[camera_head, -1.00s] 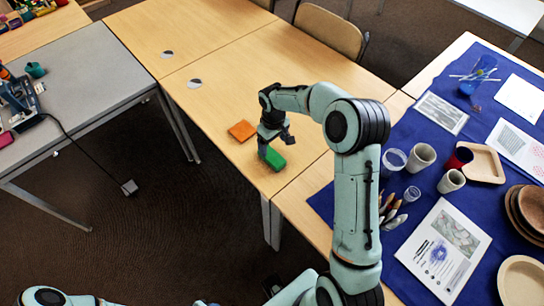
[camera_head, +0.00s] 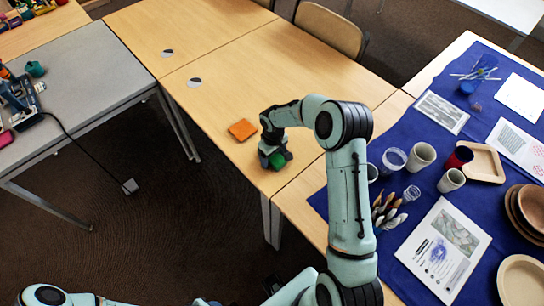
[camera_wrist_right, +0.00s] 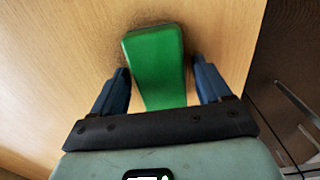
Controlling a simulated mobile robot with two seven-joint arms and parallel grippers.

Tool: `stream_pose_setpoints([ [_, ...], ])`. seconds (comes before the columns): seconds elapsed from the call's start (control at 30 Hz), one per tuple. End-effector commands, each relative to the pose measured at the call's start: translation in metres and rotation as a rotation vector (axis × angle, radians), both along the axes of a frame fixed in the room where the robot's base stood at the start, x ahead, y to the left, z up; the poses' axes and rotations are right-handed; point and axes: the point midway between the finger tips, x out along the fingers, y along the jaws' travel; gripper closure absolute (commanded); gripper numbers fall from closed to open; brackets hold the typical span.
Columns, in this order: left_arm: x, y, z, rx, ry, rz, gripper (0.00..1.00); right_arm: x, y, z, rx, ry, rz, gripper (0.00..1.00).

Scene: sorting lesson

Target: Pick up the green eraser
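The green eraser (camera_head: 277,160) lies on the wooden table close to its front edge, partly hidden by my right gripper in the head view. In the right wrist view the green eraser (camera_wrist_right: 156,62) runs lengthwise between the two fingers of my right gripper (camera_wrist_right: 162,84). The fingers are spread, with a visible gap on each side of the eraser. In the head view my right gripper (camera_head: 275,156) is right over the eraser. My left gripper is not in view; only part of my left arm shows at the bottom left.
An orange block (camera_head: 242,130) lies on the table just left of my right gripper. A blue cloth (camera_head: 400,245) to the right holds cups, brushes, bowls and papers. The wooden table (camera_head: 240,45) is largely clear toward the back. A grey table (camera_head: 85,75) stands at the left.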

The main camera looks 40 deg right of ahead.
Motion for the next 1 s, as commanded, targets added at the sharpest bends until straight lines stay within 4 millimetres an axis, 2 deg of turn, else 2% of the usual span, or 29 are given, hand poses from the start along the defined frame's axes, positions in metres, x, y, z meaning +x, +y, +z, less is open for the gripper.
stream_pose_setpoints([
  [0.03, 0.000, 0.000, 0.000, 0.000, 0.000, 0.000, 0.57, 0.000, 0.000, 0.000, 0.000, 0.000, 0.000, 0.41],
  [0.1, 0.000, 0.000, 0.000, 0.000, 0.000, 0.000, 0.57, 0.000, 0.000, 0.000, 0.000, 0.000, 0.000, 0.64],
  [0.13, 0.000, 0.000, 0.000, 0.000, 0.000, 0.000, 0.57, 0.000, 0.000, 0.000, 0.000, 0.000, 0.000, 0.71],
  [0.47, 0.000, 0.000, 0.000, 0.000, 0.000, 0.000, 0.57, 0.000, 0.000, 0.002, -0.001, -0.001, 0.000, 0.71],
  [0.63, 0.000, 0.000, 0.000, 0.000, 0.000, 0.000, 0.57, 0.001, 0.000, 0.015, -0.001, -0.002, 0.000, 0.71],
  [0.77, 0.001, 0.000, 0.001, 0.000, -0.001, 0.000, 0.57, 0.001, 0.000, 0.038, -0.002, -0.005, 0.001, 0.71],
  [1.0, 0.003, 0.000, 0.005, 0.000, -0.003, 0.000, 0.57, 0.002, 0.000, 0.108, -0.001, -0.007, 0.000, 0.71],
])
